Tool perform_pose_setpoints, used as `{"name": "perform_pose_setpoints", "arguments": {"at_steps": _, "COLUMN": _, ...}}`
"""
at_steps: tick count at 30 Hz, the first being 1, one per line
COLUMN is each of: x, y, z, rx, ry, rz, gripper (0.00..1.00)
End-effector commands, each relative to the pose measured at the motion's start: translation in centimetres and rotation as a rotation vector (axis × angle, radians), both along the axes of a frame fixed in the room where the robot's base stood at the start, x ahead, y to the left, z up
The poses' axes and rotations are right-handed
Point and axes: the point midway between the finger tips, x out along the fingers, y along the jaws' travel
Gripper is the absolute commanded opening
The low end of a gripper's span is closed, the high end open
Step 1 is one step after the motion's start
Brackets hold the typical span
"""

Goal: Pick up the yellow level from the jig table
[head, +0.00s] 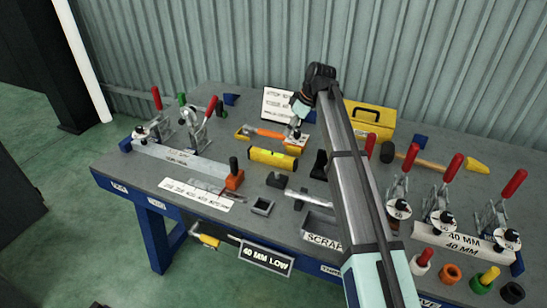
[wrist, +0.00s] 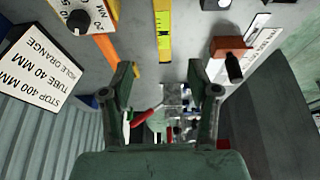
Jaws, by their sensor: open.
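The yellow level (head: 272,158) lies flat in the middle of the grey jig table (head: 225,218). In the wrist view the yellow level (wrist: 164,32) runs lengthwise at the top, ahead of the gap between the fingers; its far end is cut off by the frame. My gripper (wrist: 166,82) is open and empty, with the fingers well apart. In the head view my gripper (head: 296,125) is beyond and to the right of the level, apart from it. The fingertips are small and hard to make out there.
An orange tool (head: 268,133) lies just behind the level. A red block with a black knob (head: 234,178) stands at its left. A sign (head: 278,104) and yellow toolbox (head: 370,118) stand behind. Toggle clamps (head: 440,208) fill the right; a hammer (head: 415,160) lies behind them.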

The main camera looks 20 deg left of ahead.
Motion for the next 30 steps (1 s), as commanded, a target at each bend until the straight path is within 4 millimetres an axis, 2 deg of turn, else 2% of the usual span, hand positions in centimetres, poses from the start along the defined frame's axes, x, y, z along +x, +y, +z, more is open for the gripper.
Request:
{"name": "perform_pose_setpoints", "arguments": {"at_steps": 3, "x": -0.9, "y": 1.3, "z": -0.2, "rx": -0.003, "ry": 0.008, "rz": 0.029, "gripper": 0.6}}
{"name": "perform_pose_setpoints", "arguments": {"at_steps": 7, "x": -1.0, "y": 2.0, "z": -1.5, "rx": -0.003, "ry": 0.01, "rz": 0.032, "gripper": 0.6}}
{"name": "perform_pose_setpoints", "arguments": {"at_steps": 21, "x": -0.7, "y": 5.3, "z": -9.5, "rx": -0.002, "ry": 0.008, "rz": 0.029, "gripper": 0.6}}
{"name": "perform_pose_setpoints", "arguments": {"at_steps": 25, "x": -0.6, "y": 5.7, "z": -10.8, "rx": -0.002, "ry": 0.008, "rz": 0.029, "gripper": 0.6}}
{"name": "perform_pose_setpoints", "arguments": {"at_steps": 30, "x": -0.5, "y": 5.9, "z": -11.3, "rx": -0.001, "ry": 0.007, "rz": 0.029, "gripper": 0.6}}
